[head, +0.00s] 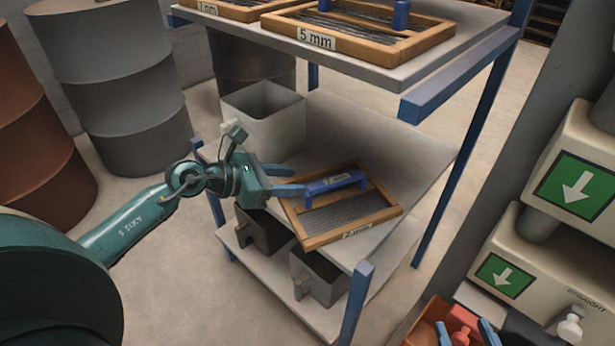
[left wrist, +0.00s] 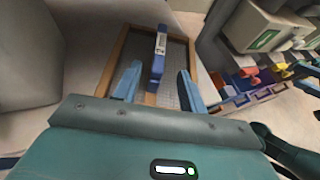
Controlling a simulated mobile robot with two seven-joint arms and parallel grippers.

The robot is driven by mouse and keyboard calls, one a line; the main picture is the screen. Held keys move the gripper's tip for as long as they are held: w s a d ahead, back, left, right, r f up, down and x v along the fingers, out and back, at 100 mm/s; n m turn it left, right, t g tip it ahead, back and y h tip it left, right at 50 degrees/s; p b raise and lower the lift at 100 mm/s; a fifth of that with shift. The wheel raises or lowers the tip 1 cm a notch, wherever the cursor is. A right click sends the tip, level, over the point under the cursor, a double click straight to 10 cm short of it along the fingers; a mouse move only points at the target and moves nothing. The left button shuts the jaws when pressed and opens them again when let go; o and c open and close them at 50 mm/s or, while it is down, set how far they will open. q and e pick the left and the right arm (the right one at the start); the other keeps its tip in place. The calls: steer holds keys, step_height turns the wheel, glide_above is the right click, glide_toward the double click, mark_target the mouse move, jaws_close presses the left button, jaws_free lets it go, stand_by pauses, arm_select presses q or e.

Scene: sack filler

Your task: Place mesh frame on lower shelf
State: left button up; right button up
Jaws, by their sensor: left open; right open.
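The mesh frame (head: 345,216), a wooden frame with grey mesh and a blue handle (head: 335,183), sits on the rack's middle shelf (head: 425,155), near its front edge. Its front label is hard to read. My left gripper (head: 298,181) is open at the left end of the handle. In the left wrist view, the handle (left wrist: 159,52) lines up between the open left fingers (left wrist: 158,74); I cannot tell whether they touch it. My right gripper (head: 464,331) shows only as two spread blue fingertips at the bottom edge, apart from the frame.
The top shelf (head: 400,76) holds a 5 mm frame (head: 345,50) and a 1 mm frame (head: 240,8). A white bin (head: 262,120) stands on the middle shelf. Dark boxes (head: 322,275) stand on the bottom shelf (head: 330,318). Blue rack posts (head: 357,300) flank the shelves. Dispensers (head: 530,260) stand right.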

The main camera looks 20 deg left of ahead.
arm_select(q)
steer(key=s+d+r+n+t+h, duration=0.4)
steer(key=s+d+n, duration=0.45)
steer(key=n, duration=0.75)
steer(key=s+d+f+n+y, duration=0.2)
steer(key=s+f+n+y, duration=0.1)
steer(key=n, duration=0.8)
steer(key=s+d+f+n+y, duration=0.2)
steer(key=s+f+n+y, duration=0.2)
steer(key=n, duration=0.8)
steer(key=shift+s+f+y, duration=0.25)
steer(key=shift+s+y, duration=0.15)
steer(key=shift+s, duration=0.15)
